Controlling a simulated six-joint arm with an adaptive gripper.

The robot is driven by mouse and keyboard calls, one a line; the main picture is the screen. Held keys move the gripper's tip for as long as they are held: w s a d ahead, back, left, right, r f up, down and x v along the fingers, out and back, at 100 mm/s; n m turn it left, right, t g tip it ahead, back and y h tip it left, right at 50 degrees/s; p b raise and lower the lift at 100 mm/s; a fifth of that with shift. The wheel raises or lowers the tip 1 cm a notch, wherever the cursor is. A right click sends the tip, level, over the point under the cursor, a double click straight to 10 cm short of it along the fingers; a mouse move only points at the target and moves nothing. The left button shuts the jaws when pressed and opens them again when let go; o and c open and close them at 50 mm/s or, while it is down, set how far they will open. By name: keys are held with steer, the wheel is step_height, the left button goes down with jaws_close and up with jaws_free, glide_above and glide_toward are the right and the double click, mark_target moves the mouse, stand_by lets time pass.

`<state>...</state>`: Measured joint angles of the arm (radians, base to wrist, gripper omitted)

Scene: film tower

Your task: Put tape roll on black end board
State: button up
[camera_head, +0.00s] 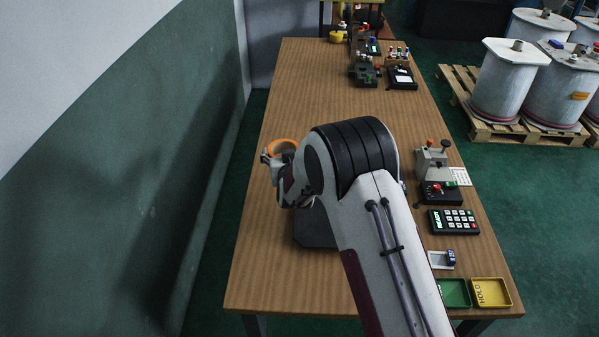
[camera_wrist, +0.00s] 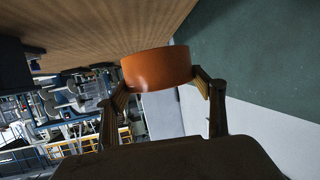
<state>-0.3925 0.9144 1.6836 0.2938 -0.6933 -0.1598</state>
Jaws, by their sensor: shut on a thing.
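The tape roll (camera_head: 283,146) is an orange ring held above the table's left edge in the head view. It also shows as an orange band (camera_wrist: 157,69) in the wrist view. My gripper (camera_head: 275,158) is shut on it, with one finger on each side in the wrist view (camera_wrist: 160,86). A dark flat plate (camera_head: 313,232) lies on the table below my arm, partly hidden by it. I cannot tell for sure whether this is the black end board.
The wooden table (camera_head: 270,265) is clear at front left and in its middle. Along its right edge stand a small grey device (camera_head: 432,160), a keypad (camera_head: 453,222), a green tray (camera_head: 454,293) and a yellow tray (camera_head: 490,292). A wall (camera_head: 130,190) runs along the left.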

steer(key=shift+w+d+r, duration=0.15)
steer(key=shift+r, duration=0.25)
step_height(320, 180, up, 3)
glide_above(319, 222)
steer(key=shift+f, duration=0.2)
steer(key=shift+f, duration=0.2)
steer(key=shift+f, duration=2.75)
steer(key=shift+f, duration=0.1)
steer(key=shift+f, duration=2)
steer(key=shift+f, duration=0.1)
